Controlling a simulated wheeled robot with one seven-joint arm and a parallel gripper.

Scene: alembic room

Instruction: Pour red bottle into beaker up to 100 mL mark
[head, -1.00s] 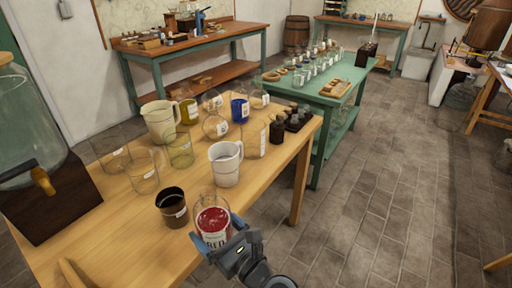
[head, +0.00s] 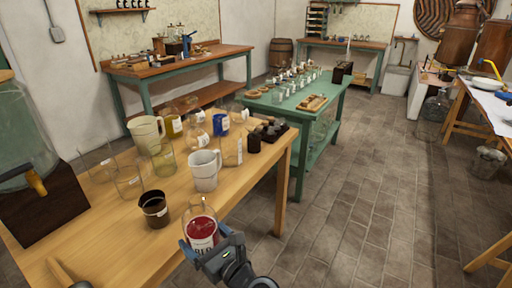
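The red bottle (head: 202,232) is clear glass with red contents and a pale label. It stands upright near the front edge of the wooden table. My gripper (head: 211,250) has its fingers on both sides of the bottle's lower part and looks shut on it. The bottle's base is hidden, so I cannot tell if it touches the table. Clear glass vessels (head: 129,182) stand at the table's left, with a yellowish one (head: 164,160) behind. A white handled jug (head: 205,171) stands behind the bottle. I cannot tell which vessel is the beaker; no 100 mL mark is readable.
A dark cup (head: 154,209) stands left of the bottle. A cream pitcher (head: 146,133), a blue cup (head: 220,124) and dark bottles (head: 254,142) stand farther back. A large glass vessel on dark wood (head: 45,205) fills the left. The floor (head: 370,205) at right is clear.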

